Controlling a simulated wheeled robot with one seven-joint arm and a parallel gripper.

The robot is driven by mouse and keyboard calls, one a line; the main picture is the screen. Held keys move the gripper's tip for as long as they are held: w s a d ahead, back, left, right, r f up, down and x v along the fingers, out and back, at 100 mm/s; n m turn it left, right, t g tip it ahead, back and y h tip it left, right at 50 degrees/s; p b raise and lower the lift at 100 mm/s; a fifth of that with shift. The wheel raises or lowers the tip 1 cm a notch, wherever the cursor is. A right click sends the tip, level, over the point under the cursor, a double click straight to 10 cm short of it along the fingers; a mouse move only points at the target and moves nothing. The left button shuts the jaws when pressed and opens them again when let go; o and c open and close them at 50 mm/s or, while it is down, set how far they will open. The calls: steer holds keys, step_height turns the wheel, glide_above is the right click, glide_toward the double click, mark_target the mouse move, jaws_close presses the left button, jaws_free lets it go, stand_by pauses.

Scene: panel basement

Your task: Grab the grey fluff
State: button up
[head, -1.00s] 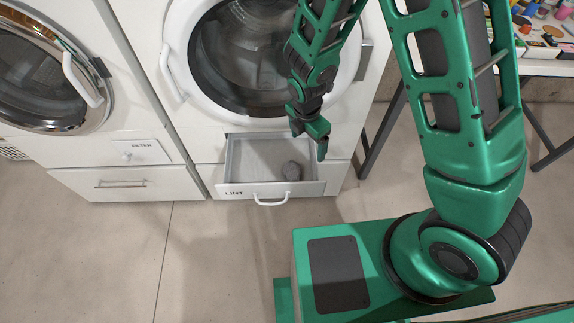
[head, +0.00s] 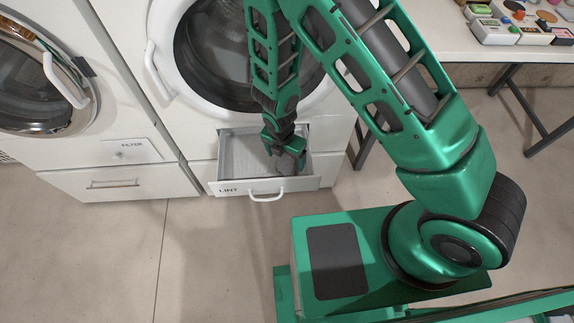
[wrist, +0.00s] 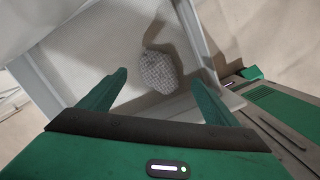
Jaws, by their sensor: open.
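The grey fluff (wrist: 160,70) is a rounded, textured lump lying on the floor of the open drawer marked LINT (head: 222,157). In the head view the fluff (head: 287,164) is partly covered by my gripper (head: 284,160). My gripper reaches down over the drawer. In the wrist view my gripper (wrist: 158,92) is open, one finger to the left and one to the right, with the fluff beyond and between the fingertips. Nothing is between the jaws in contact that I can see.
The drawer's walls and its front with a white handle (head: 266,196) surround the fluff closely. A washing machine door (head: 225,55) is just above. A closed drawer (head: 118,185) and FILTER panel (head: 135,150) are at left. A table with small coloured items (head: 505,30) stands right.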

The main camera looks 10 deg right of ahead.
mark_target(286, 164)
steer(key=shift+w+f, duration=0.1)
steer(key=shift+f, duration=2.15)
steer(key=shift+c, duration=0.2)
steer(key=c, duration=1.1)
steer(key=shift+c, duration=0.2)
